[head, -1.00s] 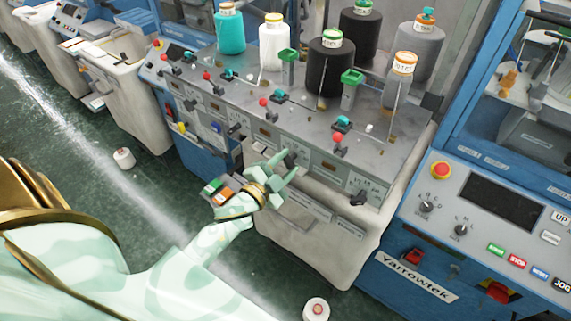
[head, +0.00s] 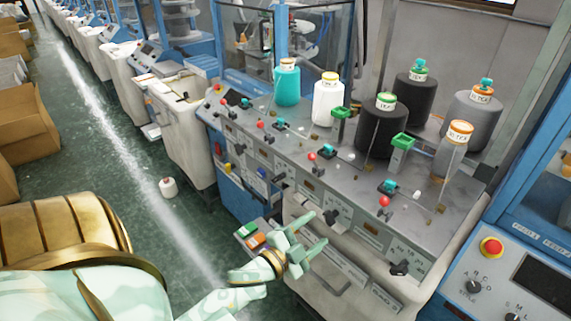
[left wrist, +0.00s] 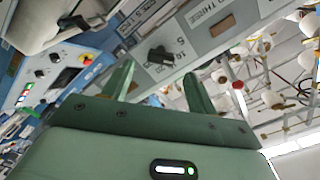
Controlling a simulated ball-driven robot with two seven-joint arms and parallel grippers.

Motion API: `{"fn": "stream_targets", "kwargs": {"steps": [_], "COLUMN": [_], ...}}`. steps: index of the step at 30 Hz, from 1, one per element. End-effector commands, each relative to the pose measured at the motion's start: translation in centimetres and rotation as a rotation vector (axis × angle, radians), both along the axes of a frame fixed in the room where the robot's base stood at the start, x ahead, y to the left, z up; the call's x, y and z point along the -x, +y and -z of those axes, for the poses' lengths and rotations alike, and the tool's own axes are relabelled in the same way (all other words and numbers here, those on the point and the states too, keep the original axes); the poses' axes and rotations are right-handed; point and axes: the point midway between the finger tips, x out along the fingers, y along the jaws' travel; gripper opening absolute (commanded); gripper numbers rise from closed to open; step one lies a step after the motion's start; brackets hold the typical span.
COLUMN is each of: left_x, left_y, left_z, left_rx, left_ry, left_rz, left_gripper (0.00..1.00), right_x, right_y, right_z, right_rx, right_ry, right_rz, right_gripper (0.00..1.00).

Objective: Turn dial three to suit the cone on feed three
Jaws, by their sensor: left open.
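A row of black dials runs along the front panel of the grey feed table. The dial just beyond my left gripper (head: 319,230) is a black knob (head: 332,215); in the left wrist view the dial (left wrist: 160,54) shows beyond the fingers, on a panel lettered "THREE". My left gripper is open and empty, its fingers pointing at that dial, apparently apart from it. A black cone with a green-topped label (head: 383,128) stands third along the front row of cones; its label is too small to read surely. My right gripper is out of view.
A teal cone (head: 287,84), a white cone (head: 328,100) and a grey cone (head: 449,155) share the front row. Red-knobbed levers and green posts (head: 401,145) rise from the tabletop. Another black dial (head: 399,268) sits further right. The floor at left is mostly clear.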

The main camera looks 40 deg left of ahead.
Motion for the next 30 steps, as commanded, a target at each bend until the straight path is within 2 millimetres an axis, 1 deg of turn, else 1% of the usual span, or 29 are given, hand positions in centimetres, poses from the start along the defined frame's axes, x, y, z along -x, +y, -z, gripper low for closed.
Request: {"fn": "stream_targets", "kwargs": {"steps": [1,6,9,12,15,18,30], "left_x": [1.6,6.1,8.3,9.8,10.7,11.1,11.1], "left_y": [0.1,0.5,0.6,0.7,0.8,0.9,0.9], "left_z": [0.3,0.3,0.3,0.2,0.1,0.0,0.0], "left_rx": [0.001,0.0,0.001,0.001,0.0,-0.001,-0.001], "left_ry": [0.004,0.005,0.004,0.003,0.001,0.0,0.0], "left_rz": [0.0,-0.001,-0.001,0.0,0.0,0.0,0.0], "left_gripper": [0.58,0.58,0.58,0.58,0.58,0.58,0.58], "right_x": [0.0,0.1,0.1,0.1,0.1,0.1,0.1], "right_y": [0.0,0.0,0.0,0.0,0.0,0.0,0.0], "right_z": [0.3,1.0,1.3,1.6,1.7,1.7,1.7], "right_rx": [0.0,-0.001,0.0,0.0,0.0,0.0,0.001], "right_ry": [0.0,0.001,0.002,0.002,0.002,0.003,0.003], "right_rz": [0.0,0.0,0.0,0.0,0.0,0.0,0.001], "right_gripper": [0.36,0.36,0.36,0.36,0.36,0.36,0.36]}}
